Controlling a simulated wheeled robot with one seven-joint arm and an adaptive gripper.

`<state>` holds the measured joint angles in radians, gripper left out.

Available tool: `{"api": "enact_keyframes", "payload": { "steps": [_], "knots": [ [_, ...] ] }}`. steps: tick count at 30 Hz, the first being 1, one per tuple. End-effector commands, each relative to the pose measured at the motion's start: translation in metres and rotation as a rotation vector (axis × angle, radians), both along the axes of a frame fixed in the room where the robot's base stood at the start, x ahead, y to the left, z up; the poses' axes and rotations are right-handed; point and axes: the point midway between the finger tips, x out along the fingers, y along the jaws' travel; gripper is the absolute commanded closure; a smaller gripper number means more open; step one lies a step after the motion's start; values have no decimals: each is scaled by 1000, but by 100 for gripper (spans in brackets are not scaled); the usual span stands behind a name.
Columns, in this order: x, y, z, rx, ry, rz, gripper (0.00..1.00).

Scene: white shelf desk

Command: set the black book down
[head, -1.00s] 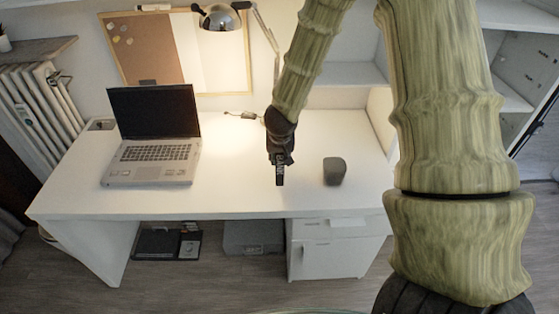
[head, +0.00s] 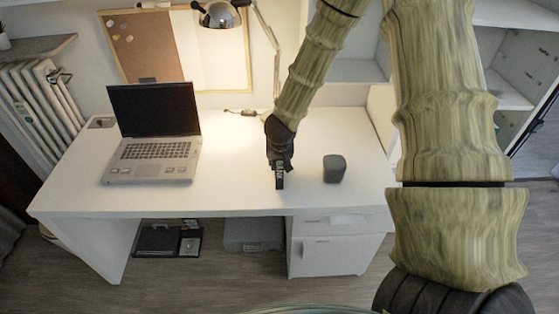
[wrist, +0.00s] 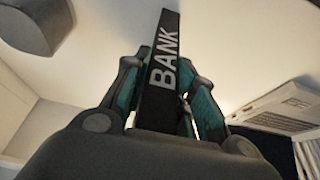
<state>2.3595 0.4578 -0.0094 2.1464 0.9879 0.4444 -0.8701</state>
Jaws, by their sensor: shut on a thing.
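The black book (head: 279,176) shows its narrow spine in the head view, and the spine stands upright. In the wrist view the black book (wrist: 161,75) has the white word BANK along its spine. My gripper (head: 279,161) is shut on the book, with one finger on each side of it. In the wrist view my gripper (wrist: 160,100) covers the book's near end. The book is over the front middle of the white desk (head: 240,195). I cannot tell whether its lower edge touches the desk top.
A dark grey rounded speaker-like object (head: 334,168) stands on the desk just right of the book. An open laptop (head: 150,165) stands to the left. A lamp (head: 219,15) hangs over the back. The desk between laptop and book is clear.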

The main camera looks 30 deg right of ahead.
Motion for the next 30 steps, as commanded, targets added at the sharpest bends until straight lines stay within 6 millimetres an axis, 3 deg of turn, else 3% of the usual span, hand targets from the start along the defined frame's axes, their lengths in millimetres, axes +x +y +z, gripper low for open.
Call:
{"api": "enact_keyframes", "payload": {
  "steps": [1, 4, 17, 30],
  "knots": [
    [0, 0, -1, 0, 0, 0, 70],
    [0, 0, 0, 0, 0, 0, 52],
    [-1, 1, 5, 0, 0, 1, 52],
    [-18, 12, 56, -2, -1, 3, 52]
  ]
}}
